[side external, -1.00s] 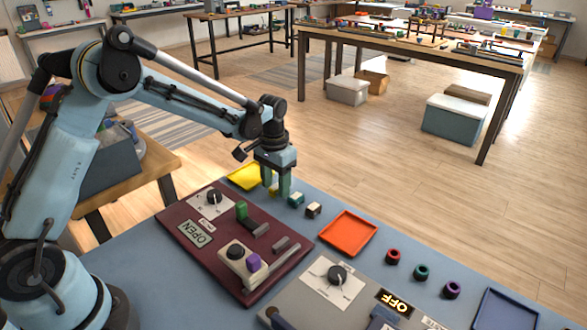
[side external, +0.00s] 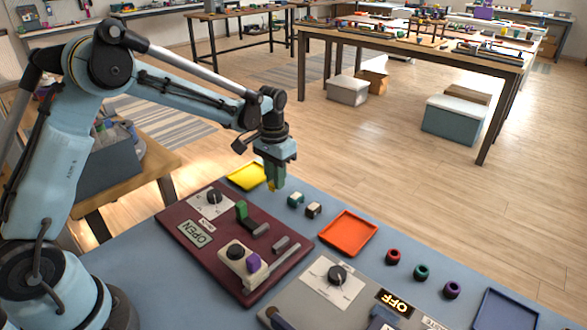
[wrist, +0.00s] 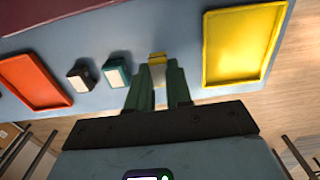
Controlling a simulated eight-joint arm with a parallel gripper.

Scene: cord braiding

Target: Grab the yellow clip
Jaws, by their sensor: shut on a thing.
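The yellow clip (wrist: 158,58) shows at the tips of my gripper's green fingers in the wrist view, with a pale part between them. My gripper (side external: 274,186) is shut on it, just above the blue-grey table. In the side view only a small yellow bit of the clip (side external: 272,187) shows at the fingertips; the fingers hide the rest. In the wrist view my gripper (wrist: 158,75) lies between the yellow tray and the teal clip.
A teal clip (side external: 295,199) and a dark brown clip (side external: 314,209) stand close to my gripper. A yellow tray (wrist: 206,52) and an orange tray (side external: 372,236) flank them. A maroon panel (side external: 215,262) with a knob and levers lies in front.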

